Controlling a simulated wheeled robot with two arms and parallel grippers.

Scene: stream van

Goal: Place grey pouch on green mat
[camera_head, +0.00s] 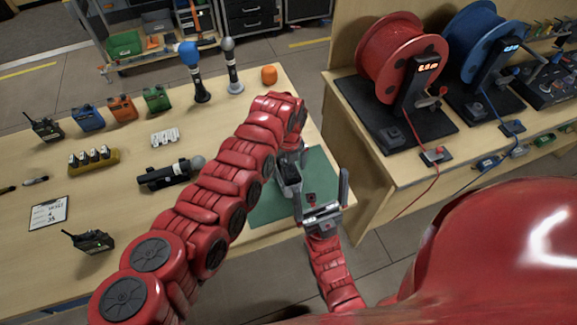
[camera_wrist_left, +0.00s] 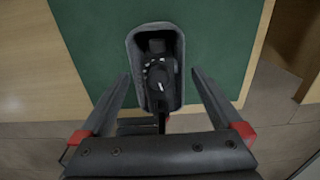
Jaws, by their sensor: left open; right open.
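The grey pouch (camera_wrist_left: 133,88) is an open-topped holder with a black device with a knob inside, seen over the green mat (camera_wrist_left: 220,45) in the left wrist view. My left gripper (camera_wrist_left: 160,74) is open, with one finger on each side of the pouch's near part; contact cannot be told. In the head view the mat (camera_head: 262,208) lies at the table's right end, partly hidden by my arms. My left gripper (camera_head: 291,185) is over the mat there. My right gripper (camera_head: 320,190) appears open at the mat's near edge. The pouch cannot be told apart from the grippers there.
Several radios (camera_head: 122,107), a yellow battery holder (camera_head: 93,160), a clipboard (camera_head: 48,213) and a flashlight-like black microphone (camera_head: 170,175) lie on the table. Upright microphones (camera_head: 231,70) and an orange ball-like item (camera_head: 268,75) stand behind. Cable reels (camera_head: 400,55) occupy the right bench, across a gap.

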